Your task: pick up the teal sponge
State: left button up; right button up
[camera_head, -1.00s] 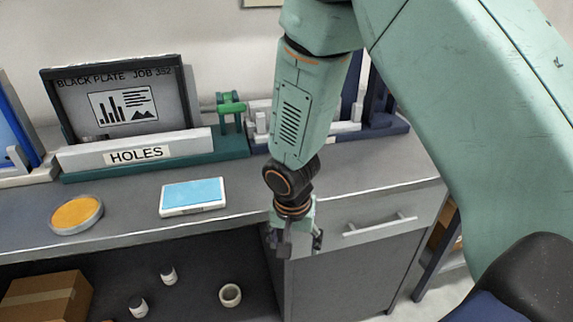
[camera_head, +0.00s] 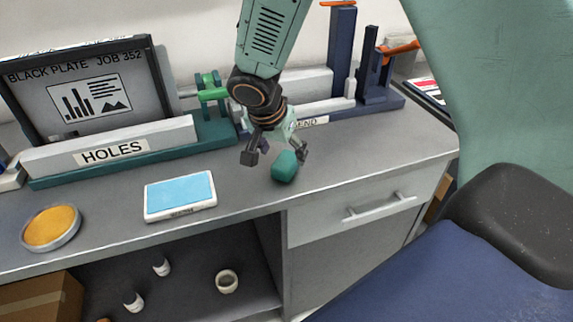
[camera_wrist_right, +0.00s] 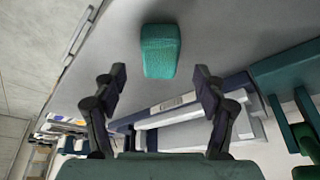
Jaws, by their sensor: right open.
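The teal sponge (camera_head: 285,166) is a small rounded block on the grey counter, in front of the blue rack labelled with a partly hidden word. My right gripper (camera_head: 276,155) is open above and behind it, with one finger to each side in the head view. In the right wrist view the sponge (camera_wrist_right: 160,50) lies beyond the tips of the open fingers (camera_wrist_right: 160,78), roughly centred between them. Nothing is held. My left gripper is not in view.
A blue-topped white pad (camera_head: 180,194) and a round orange-filled dish (camera_head: 51,228) sit to the left. The green HOLES stand (camera_head: 130,160) and blue rack (camera_head: 385,103) line the back. A drawer handle (camera_head: 380,206) projects below the counter edge. Counter right of the sponge is clear.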

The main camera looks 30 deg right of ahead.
aim_at(285, 160)
jog(key=shift+w+f, duration=0.15)
jog(key=shift+f, duration=0.3)
jog(key=x, duration=0.4)
jog(key=shift+d, duration=0.45)
jog(key=shift+a, duration=0.2)
jog(key=shift+a+r, duration=0.15)
jog(key=shift+a, duration=0.05)
jog(key=shift+c, duration=1.2)
jog(key=shift+d, duration=0.3)
jog(key=c, duration=0.5)
jog(key=shift+a, duration=0.1)
jog(key=shift+c, duration=1.4)
jog(key=shift+a, duration=0.15)
